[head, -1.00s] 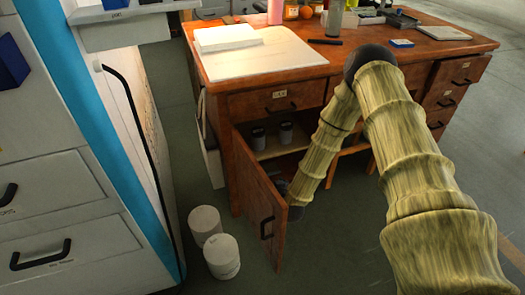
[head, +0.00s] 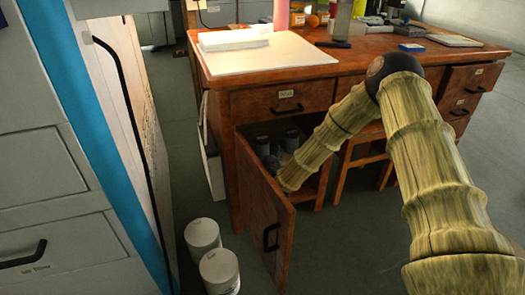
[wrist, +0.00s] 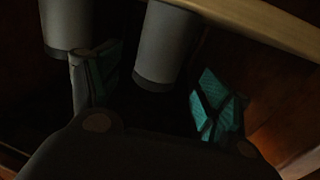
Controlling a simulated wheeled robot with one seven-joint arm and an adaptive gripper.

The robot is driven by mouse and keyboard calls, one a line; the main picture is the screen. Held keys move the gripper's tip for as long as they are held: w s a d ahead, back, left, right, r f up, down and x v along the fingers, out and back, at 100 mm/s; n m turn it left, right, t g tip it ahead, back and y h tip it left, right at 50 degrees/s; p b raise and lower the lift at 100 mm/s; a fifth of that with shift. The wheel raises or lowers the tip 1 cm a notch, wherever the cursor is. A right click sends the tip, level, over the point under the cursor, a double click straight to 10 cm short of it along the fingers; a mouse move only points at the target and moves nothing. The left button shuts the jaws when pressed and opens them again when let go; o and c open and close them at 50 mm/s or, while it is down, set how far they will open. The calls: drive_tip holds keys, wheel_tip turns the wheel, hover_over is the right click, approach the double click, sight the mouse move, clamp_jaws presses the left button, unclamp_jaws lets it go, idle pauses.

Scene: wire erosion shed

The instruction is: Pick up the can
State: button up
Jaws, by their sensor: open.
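Two dark grey cans stand side by side in the desk's open cupboard: a left can (head: 262,142) and a right can (head: 292,138). The task does not say which one. My gripper (head: 272,164) is at the cupboard opening, in front of the cans, partly hidden by my arm. In the wrist view my gripper (wrist: 156,92) is open, its teal-padded fingers apart. One grey can (wrist: 166,45) shows beyond the gap between the fingers. The other grey can (wrist: 67,25) is at upper left, partly behind the left finger. The view is dark; I cannot tell whether anything touches.
The cupboard door (head: 262,215) stands open beside my forearm. Two white cylinders (head: 203,238) (head: 219,271) stand on the floor at lower left. The wooden desk (head: 395,62) carries a white board and several items. A pale board edge (wrist: 265,22) crosses the wrist view's upper right.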

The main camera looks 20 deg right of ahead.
drive_tip(key=shift+w+d+r+b, duration=0.15)
drive_tip(key=shift+w+b, duration=0.35)
drive_tip(key=shift+w, duration=0.35)
drive_tip(key=shift+w+d+r+b, duration=0.1)
drive_tip(key=shift+w+b, duration=0.4)
drive_tip(key=shift+w, duration=0.35)
drive_tip(key=shift+w+d+r+b, duration=0.15)
drive_tip(key=shift+w+b, duration=0.35)
drive_tip(key=shift+w, duration=0.35)
drive_tip(key=c, duration=1.1)
drive_tip(key=shift+c, duration=0.7)
drive_tip(key=shift+r, duration=0.1)
